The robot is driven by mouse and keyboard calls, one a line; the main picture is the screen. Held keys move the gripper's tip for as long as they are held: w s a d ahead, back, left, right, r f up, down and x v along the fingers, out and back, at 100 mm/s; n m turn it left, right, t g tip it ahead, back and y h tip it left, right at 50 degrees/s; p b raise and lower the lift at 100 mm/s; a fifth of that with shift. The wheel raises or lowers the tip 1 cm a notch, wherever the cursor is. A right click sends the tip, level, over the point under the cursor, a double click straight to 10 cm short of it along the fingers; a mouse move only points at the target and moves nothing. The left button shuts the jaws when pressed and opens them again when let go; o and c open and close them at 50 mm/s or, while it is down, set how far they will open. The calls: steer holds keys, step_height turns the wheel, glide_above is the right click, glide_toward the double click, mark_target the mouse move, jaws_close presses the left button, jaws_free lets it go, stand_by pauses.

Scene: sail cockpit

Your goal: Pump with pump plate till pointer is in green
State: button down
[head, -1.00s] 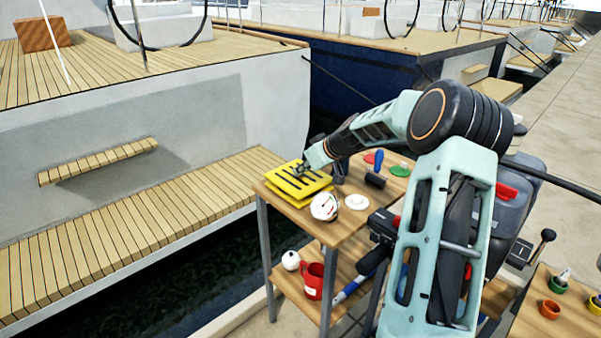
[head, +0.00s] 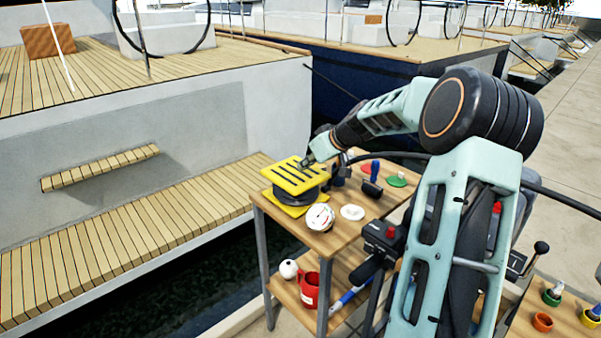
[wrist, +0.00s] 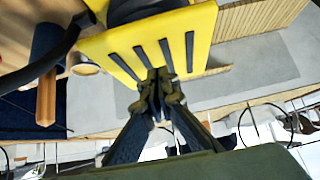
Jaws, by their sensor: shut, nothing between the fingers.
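The foot pump's yellow pump plate (head: 294,175), with dark slots, stands raised and tilted above a black bellows (head: 296,196) and a yellow base (head: 298,210). It sits on the wooden table's far left corner. My gripper (head: 305,164) is shut and empty, its tips at the plate's upper face; I cannot tell if they touch. In the wrist view the shut fingers (wrist: 158,82) overlap the slotted yellow plate (wrist: 150,45). The round white gauge (head: 320,217) is in front of the pump. Its dial has some red; its pointer is too small to read against the green.
A white disc (head: 352,212), a dark cylinder (head: 373,188) and a green round piece (head: 396,180) lie right of the pump. A red mug (head: 309,290) and a white ball (head: 288,269) are on the lower shelf. Water and a slatted boat platform (head: 130,235) lie left.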

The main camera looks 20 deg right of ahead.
steer(key=v, duration=0.5)
steer(key=shift+s+r, duration=0.15)
steer(key=shift+r, duration=0.15)
stand_by(0.9)
